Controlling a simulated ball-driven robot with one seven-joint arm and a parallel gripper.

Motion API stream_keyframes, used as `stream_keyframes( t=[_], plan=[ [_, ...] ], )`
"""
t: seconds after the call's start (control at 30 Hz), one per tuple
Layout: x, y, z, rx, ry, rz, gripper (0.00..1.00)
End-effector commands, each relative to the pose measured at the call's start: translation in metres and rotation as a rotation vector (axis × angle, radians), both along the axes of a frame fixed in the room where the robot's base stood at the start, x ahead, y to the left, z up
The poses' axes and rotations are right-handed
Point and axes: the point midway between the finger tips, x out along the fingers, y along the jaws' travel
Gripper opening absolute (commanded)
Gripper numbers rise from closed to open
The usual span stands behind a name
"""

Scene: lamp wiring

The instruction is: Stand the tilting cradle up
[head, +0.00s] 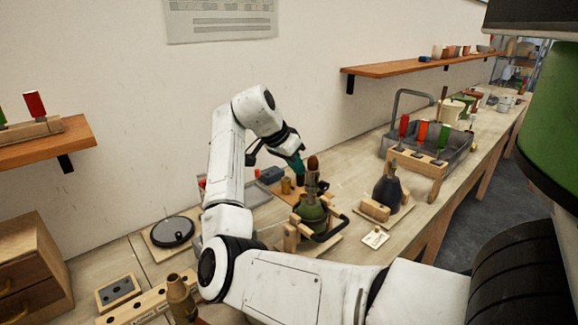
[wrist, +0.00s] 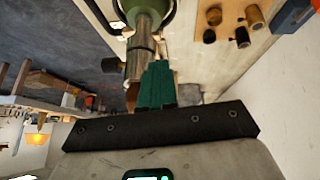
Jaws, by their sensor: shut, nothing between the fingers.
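A wooden cradle (head: 293,236) stands on the bench and holds a green lamp body (head: 312,212) with a dark curved bar at its right side. The lamp's metal neck points up with a brown tip (head: 312,163); it looks close to upright, but I cannot tell the exact tilt. The green body (wrist: 152,10) and metal neck (wrist: 141,50) also show in the wrist view. My gripper (head: 299,166) has teal fingers, shut and empty, just left of the neck's upper end. In the wrist view the fingers (wrist: 157,84) are close beside the neck; contact is unclear.
A dark vase-shaped body (head: 387,190) with wooden blocks stands to the right. Behind it are a rack with coloured handles (head: 422,158) and a grey tray (head: 458,146). Small cylinders (head: 286,186) sit behind the cradle. A round black disc (head: 172,232) lies at left.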

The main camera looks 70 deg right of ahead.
Motion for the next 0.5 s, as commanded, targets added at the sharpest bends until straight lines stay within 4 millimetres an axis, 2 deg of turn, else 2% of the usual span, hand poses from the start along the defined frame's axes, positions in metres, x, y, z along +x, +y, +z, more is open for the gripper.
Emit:
stream_keyframes(
  t=[0.17,0.5],
  plan=[
    [0.009,0.009,0.019,-0.004,-0.004,0.001,0.0],
    [0.03,0.033,0.073,-0.003,-0.003,0.001,0.0]
  ],
)
